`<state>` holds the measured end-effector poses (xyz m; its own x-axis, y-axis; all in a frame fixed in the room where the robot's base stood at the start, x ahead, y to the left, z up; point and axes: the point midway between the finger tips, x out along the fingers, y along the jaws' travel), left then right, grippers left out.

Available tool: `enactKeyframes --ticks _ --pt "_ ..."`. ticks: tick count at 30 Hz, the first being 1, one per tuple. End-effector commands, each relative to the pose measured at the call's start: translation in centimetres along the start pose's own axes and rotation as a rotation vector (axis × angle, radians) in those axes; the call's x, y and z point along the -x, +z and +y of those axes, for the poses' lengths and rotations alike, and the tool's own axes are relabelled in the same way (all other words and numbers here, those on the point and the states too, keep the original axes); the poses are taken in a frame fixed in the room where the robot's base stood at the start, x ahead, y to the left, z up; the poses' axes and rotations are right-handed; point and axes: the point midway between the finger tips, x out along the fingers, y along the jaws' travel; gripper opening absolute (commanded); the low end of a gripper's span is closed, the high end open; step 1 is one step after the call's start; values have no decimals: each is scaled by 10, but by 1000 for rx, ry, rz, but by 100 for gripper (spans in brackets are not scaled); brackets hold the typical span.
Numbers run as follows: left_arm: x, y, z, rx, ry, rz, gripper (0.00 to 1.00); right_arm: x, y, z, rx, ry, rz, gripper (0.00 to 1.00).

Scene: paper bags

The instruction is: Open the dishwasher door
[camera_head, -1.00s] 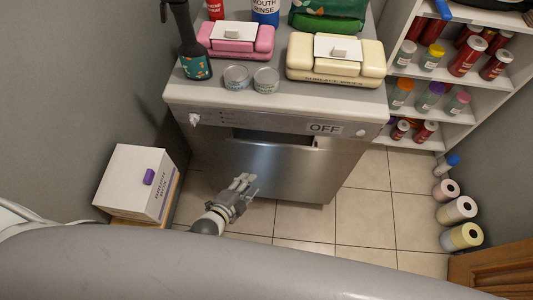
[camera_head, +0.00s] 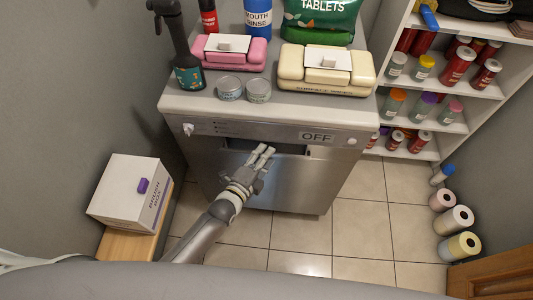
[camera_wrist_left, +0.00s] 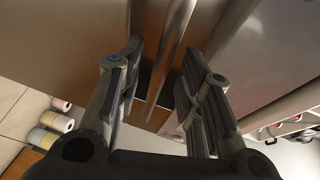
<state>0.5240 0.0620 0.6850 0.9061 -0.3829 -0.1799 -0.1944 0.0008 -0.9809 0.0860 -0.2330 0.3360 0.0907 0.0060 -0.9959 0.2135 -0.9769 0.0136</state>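The dishwasher (camera_head: 310,180) has a steel front door, and the door is shut. A dark handle recess (camera_head: 292,149) runs along the top of the door, below the control strip with an OFF label (camera_head: 317,137). My left gripper (camera_head: 265,149) reaches up to this recess, with its fingertips at the recess in the head view. In the left wrist view, the two fingers (camera_wrist_left: 157,75) are apart, with the metal door edge (camera_wrist_left: 168,62) between them. I cannot tell whether they touch it. My right gripper is not in view.
Wipe boxes (camera_head: 325,70), tins (camera_head: 229,88) and bottles stand on the dishwasher top. A white box (camera_head: 127,188) sits on a wooden block at left. A shelf (camera_head: 440,85) and paper rolls (camera_head: 455,219) stand at right. The tiled floor (camera_head: 300,236) before the door is clear.

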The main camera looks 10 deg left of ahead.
Motion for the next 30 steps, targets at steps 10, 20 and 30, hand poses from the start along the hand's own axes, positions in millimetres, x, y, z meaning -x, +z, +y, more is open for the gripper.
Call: enactKeyframes --ticks 10,20,30 --pt "-18 0 0 1 1 0 34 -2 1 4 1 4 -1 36" --pt "-17 0 0 1 1 0 14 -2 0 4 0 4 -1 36" --pt "-17 0 0 1 1 0 0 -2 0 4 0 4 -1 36"
